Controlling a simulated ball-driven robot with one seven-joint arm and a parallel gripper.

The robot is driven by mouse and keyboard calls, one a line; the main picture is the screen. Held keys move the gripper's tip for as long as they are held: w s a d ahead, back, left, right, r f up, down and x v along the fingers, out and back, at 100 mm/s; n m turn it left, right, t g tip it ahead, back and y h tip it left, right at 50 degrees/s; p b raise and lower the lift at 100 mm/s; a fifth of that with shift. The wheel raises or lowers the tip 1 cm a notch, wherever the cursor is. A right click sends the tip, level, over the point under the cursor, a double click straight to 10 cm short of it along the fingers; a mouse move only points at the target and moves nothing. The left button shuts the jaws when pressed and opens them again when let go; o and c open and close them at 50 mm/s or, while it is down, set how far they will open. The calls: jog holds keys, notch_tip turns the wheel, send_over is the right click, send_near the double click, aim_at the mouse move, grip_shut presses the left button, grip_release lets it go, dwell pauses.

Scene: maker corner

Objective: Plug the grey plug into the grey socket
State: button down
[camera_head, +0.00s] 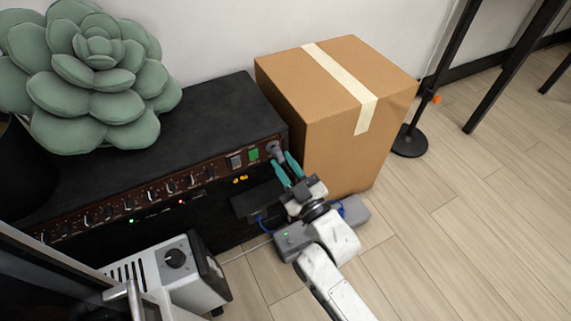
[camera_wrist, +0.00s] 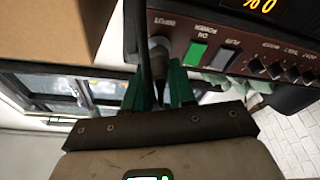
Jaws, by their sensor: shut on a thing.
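The grey plug (camera_wrist: 158,46) has a dark tapered tail that runs back between the teal fingers of my gripper (camera_wrist: 160,88). My gripper is shut on the plug. In the head view my gripper (camera_head: 288,170) reaches to the right end of the black amplifier's front panel. The plug's front end is at the panel beside the INPUT label, where a grey round part (camera_head: 273,148) shows. The plug hides most of the socket there. I cannot tell how deep the plug sits in it.
The black amplifier (camera_head: 215,105) carries a green succulent cushion (camera_head: 90,75). A cardboard box (camera_head: 330,120) stands close on the right of my gripper. A green switch (camera_wrist: 196,52) is beside the plug. A grey pedal-like box (camera_head: 292,240) and a silver appliance (camera_head: 165,275) are on the floor.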

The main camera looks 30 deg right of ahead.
jog(key=shift+w, duration=0.55)
dwell(0.4)
jog(key=c, duration=0.9)
grip_release()
jog(key=shift+o, duration=0.2)
jog(key=p+v, duration=0.2)
jog(key=v, duration=0.8)
jog(key=shift+s+f, duration=0.2)
jog(key=shift+s, duration=0.15)
jog(key=shift+w, duration=0.1)
